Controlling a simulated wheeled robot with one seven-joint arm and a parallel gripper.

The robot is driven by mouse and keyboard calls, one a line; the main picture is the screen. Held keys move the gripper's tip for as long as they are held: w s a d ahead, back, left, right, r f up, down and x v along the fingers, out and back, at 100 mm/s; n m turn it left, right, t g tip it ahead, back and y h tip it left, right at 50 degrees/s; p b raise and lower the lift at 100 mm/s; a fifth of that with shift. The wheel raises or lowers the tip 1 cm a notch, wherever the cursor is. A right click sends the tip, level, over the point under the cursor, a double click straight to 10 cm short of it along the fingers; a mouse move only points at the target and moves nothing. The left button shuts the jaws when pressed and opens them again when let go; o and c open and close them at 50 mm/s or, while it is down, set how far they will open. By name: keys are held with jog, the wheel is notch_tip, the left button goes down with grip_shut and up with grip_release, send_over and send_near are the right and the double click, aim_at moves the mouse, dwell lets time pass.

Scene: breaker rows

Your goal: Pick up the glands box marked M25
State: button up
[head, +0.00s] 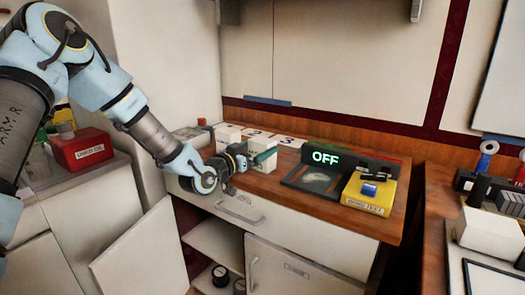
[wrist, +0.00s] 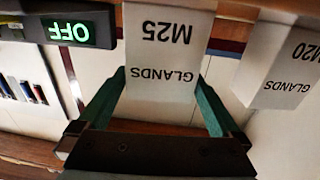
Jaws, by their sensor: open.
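The glands box marked M25 (wrist: 165,50) is white and appears upside down in the wrist view. In the head view it is the white box (head: 261,161) on the wooden worktop near its front edge. My gripper (wrist: 160,88) is open, with one teal finger at each side of the M25 box. The box stands between the fingers; I cannot tell whether they touch it. In the head view my gripper (head: 256,158) reaches in from the left and partly covers the box. A second white glands box, marked M20 (wrist: 284,65), stands beside it, outside the fingers.
A display reading OFF (head: 326,158) stands right of the box, with a dark pad (head: 312,180) and a yellow bond test unit (head: 370,193) nearby. Numbered marks (head: 268,135) lie behind the box. A red box (head: 80,148) is on the left cabinet.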

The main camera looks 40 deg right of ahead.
jog(key=shift+w+d, duration=0.2)
jog(key=shift+d, duration=0.75)
jog(key=c, duration=1.2)
